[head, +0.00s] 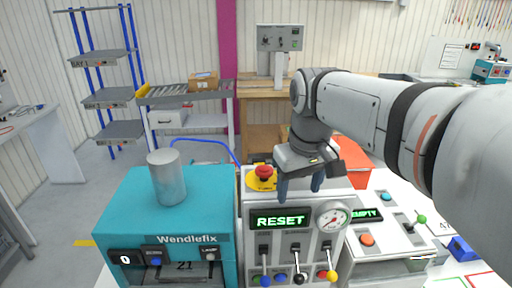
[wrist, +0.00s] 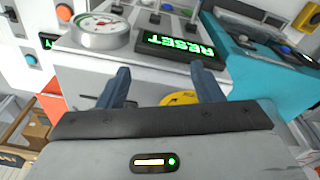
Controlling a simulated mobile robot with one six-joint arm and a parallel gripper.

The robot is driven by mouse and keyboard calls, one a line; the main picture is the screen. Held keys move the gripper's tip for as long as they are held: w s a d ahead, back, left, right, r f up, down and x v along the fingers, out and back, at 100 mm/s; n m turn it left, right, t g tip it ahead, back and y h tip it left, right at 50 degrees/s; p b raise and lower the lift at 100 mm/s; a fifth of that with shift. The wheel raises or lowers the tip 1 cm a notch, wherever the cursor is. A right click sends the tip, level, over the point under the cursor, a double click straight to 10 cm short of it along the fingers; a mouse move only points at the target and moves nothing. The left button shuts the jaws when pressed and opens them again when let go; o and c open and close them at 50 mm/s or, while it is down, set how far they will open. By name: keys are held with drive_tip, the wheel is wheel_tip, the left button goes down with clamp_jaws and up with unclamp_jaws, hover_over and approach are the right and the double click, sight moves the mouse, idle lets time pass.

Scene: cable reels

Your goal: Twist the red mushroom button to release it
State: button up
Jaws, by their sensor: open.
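The red mushroom button (head: 263,171) sits on a yellow round plate (head: 260,184) on top of the white control panel, above the green RESET display (head: 281,220). My gripper (head: 300,190) is open and empty, its two blue-grey fingers just right of the button in the head view. In the wrist view my gripper (wrist: 162,85) shows both fingers spread apart. There the yellow plate (wrist: 180,98) shows partly between the fingers, close to the right one. The red button itself cannot be made out in the wrist view.
A round gauge (head: 333,218) and levers with coloured knobs (head: 299,277) are on the panel's front. A teal Wendlefix machine (head: 165,220) with a grey cylinder (head: 167,177) stands at left. An EMPTY display (head: 366,214) and an orange button (head: 367,239) are at right.

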sight(264, 167)
drive_tip(key=w+a+r+n, duration=0.1)
drive_tip(key=w+a+r, duration=0.1)
drive_tip(key=w, duration=0.1)
drive_tip(key=w+a+r+n+g, duration=0.1)
drive_tip(key=w+a+r, duration=0.1)
drive_tip(key=w+r, duration=0.1)
drive_tip(key=w+a+r+n, duration=0.2)
drive_tip(key=w, duration=0.1)
drive_tip(key=shift+a+r+g, duration=0.15)
drive_tip(key=shift+r+g, duration=0.15)
drive_tip(key=shift+r, duration=0.05)
wheel_tip(264, 167, down, 8)
drive_tip(key=shift+s+r, duration=0.1)
drive_tip(key=shift+r, duration=0.15)
drive_tip(key=shift+c, duration=0.2)
drive_tip(key=c, duration=1)
